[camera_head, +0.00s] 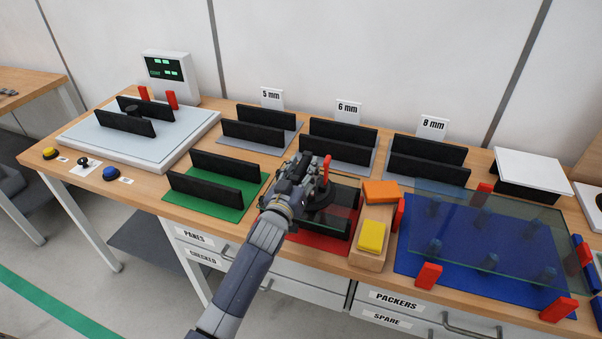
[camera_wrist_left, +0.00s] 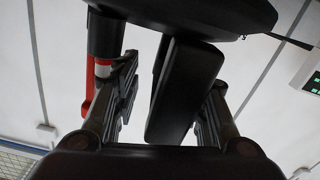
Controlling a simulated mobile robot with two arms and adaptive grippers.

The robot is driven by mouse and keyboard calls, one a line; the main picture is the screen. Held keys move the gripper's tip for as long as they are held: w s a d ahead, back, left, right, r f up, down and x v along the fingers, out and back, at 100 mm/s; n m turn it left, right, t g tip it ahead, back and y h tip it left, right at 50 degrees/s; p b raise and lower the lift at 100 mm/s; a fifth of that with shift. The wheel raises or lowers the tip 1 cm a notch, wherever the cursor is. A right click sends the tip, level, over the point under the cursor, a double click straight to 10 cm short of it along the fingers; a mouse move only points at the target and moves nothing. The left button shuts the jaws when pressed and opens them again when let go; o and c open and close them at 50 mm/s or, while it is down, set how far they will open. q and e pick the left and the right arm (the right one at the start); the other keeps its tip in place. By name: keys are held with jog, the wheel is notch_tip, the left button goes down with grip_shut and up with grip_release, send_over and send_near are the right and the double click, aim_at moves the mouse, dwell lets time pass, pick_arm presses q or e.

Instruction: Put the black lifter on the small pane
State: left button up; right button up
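The black lifter (camera_head: 322,195), with a round base and a red lever, is over the small pane (camera_head: 347,205) and looks set down on it; the contact is partly hidden. The small pane lies across black bars above a red mat (camera_head: 318,241). My left gripper (camera_head: 312,172) is at the lifter's top. In the left wrist view the lifter's black handle (camera_wrist_left: 183,90) is between the fingers of my left gripper (camera_wrist_left: 170,85). A gap shows between the handle and the left-hand finger, so the gripper looks open around it. My right gripper is not in view.
Empty black racks stand on a green mat (camera_head: 229,209) at left and on grey mats behind.

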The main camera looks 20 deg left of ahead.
pick_arm(q)
jog(key=s+b, duration=0.2)
jog(key=s, duration=1)
jog(key=shift+a+r, duration=0.15)
